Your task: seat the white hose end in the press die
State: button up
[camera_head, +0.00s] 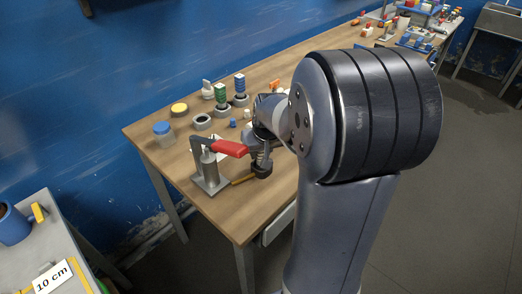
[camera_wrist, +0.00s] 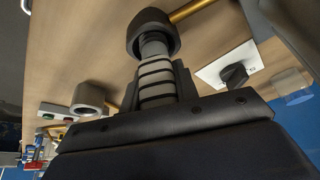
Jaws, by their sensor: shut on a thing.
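My gripper (camera_wrist: 155,68) is shut on a grey banded stem (camera_wrist: 156,48) in the wrist view. The stem's far end meets a dark round collar (camera_wrist: 153,20), from which a brass-coloured rod (camera_wrist: 192,10) runs right. I cannot tell whether the stem is inside the collar or just in front of it. In the head view my gripper (camera_head: 262,148) points down just right of a press with a red lever (camera_head: 231,148) and grey base (camera_head: 212,184). The dark collar (camera_head: 262,170) is below it. I cannot make out the white hose end or the die opening for certain.
A blue-lidded jar (camera_head: 163,135), a grey ring (camera_head: 202,123) and green and blue stacks (camera_head: 221,95) stand behind the press on the wooden bench (camera_head: 150,132). A white plate with a black knob (camera_wrist: 235,75) lies nearby. Bench is clear at the front left.

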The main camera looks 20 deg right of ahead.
jog(key=o, duration=1.1)
jog(key=shift+r, duration=0.1)
jog(key=v, duration=1)
jog(key=shift+r, duration=0.3)
jog(key=shift+s, duration=0.1)
